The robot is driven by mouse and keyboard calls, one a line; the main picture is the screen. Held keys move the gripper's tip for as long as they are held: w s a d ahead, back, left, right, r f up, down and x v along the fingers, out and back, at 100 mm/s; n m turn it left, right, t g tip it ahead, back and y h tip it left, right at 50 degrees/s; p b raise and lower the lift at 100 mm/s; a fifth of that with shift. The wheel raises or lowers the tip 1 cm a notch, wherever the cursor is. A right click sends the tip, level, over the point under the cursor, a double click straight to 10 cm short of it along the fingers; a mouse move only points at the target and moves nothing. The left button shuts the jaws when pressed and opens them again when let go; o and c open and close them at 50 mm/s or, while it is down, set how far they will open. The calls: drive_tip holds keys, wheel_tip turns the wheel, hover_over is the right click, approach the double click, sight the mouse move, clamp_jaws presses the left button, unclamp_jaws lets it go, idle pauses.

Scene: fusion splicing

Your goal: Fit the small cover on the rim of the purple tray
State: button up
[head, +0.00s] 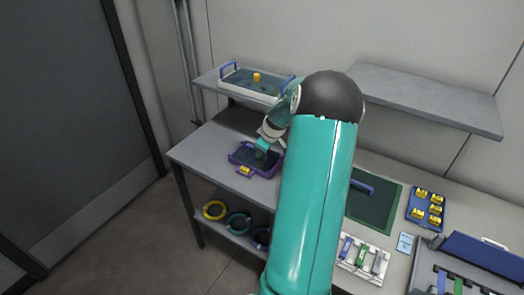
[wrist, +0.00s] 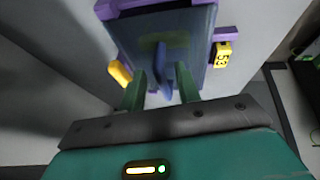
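The purple tray (head: 236,160) lies near the left end of the bench. My gripper (head: 263,150) is over it, pointing down. In the wrist view, the tray's purple rim (wrist: 222,33) frames a dark bluish, see-through panel (wrist: 165,22), which looks like the small cover. A blue upright handle (wrist: 161,82) stands between my two green fingers (wrist: 162,88). The fingers are apart, with narrow gaps showing beside the handle. Whether the panel is seated evenly on the rim is hidden by the fingers and handle.
A white tray (head: 262,93) with blue handles stands on the upper left shelf. A green mat (head: 376,210), a blue tray of yellow blocks (head: 417,215) and a white rack (head: 347,264) lie to the right. Coloured rings (head: 214,210) sit on the lower shelf.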

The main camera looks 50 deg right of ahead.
drive_tip(key=v, duration=1.1)
drive_tip(key=w+a+r, duration=0.1)
drive_tip(key=a+r, duration=0.2)
drive_tip(key=a, duration=0.6)
drive_tip(key=w+a+r, duration=0.2)
drive_tip(key=a+r, duration=0.2)
drive_tip(key=a, duration=0.5)
drive_tip(key=w+a+r, duration=0.1)
drive_tip(key=a+r, duration=0.2)
drive_tip(key=a, duration=0.6)
drive_tip(key=s+a+r, duration=0.1)
drive_tip(key=s+a, duration=0.5)
drive_tip(key=a, duration=0.4)
drive_tip(key=s+a+r+m+y, duration=0.1)
drive_tip(key=s+a, duration=0.6)
drive_tip(key=a, duration=0.3)
drive_tip(key=shift+s+r+m+t+y, duration=0.15)
drive_tip(key=shift+r+m+t+y, duration=0.15)
drive_tip(key=shift+r+t, duration=0.1)
drive_tip(key=shift+a, duration=0.2)
